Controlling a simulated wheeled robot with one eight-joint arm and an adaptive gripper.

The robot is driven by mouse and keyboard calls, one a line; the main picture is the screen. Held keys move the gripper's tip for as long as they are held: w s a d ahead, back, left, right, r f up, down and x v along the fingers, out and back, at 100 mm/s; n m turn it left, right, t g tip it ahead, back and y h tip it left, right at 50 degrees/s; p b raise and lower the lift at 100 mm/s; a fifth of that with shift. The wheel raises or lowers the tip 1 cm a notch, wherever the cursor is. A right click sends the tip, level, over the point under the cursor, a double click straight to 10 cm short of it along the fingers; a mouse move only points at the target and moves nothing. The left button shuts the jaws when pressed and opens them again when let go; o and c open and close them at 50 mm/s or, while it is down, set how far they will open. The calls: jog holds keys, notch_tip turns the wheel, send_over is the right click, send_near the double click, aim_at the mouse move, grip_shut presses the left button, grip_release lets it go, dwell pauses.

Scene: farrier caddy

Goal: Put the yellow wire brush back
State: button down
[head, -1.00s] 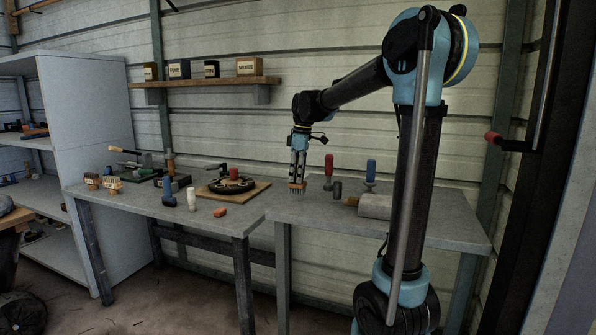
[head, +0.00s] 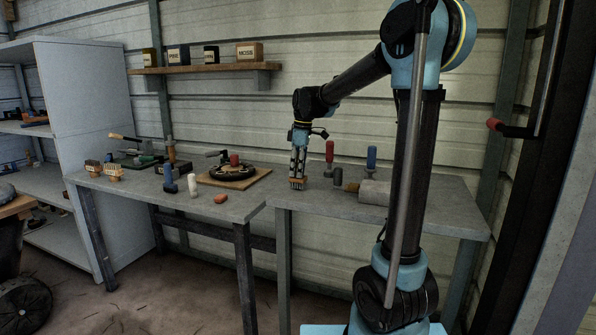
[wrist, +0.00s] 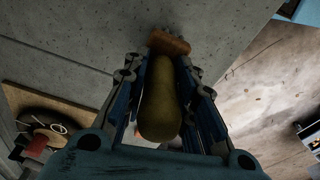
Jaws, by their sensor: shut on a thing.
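My gripper (head: 298,165) is shut on the yellow wire brush. In the wrist view its dull yellow handle (wrist: 160,100) lies between the fingers, with a brown block-shaped end (wrist: 168,42) beyond them. In the head view the brush's wooden head (head: 297,182) shows below the fingertips with bristles pointing down, over the front left part of the right bench (head: 420,215). I cannot tell whether the bristles touch the bench top.
Red-handled (head: 329,152) and blue-handled (head: 371,158) tools stand behind and right of my gripper, near a grey cylinder (head: 374,192). The left bench holds a round black thing (head: 232,173) on a board, an orange piece (head: 220,199) and wooden brushes (head: 113,171).

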jog(key=shift+f, duration=0.4)
jog(key=c, duration=1.2)
grip_release()
jog(key=shift+r, duration=0.1)
jog(key=r, duration=0.4)
jog(key=d+r, duration=0.1)
jog(key=r, duration=0.6)
jog(key=shift+d+r, duration=0.25)
jog(key=shift+r, duration=0.05)
jog(key=shift+r, duration=0.1)
jog(key=shift+s+d+r, duration=0.1)
jog(key=shift+d+r, duration=0.05)
jog(key=shift+r, duration=0.9)
jog(key=shift+d+r, duration=0.15)
jog(key=shift+r, duration=0.9)
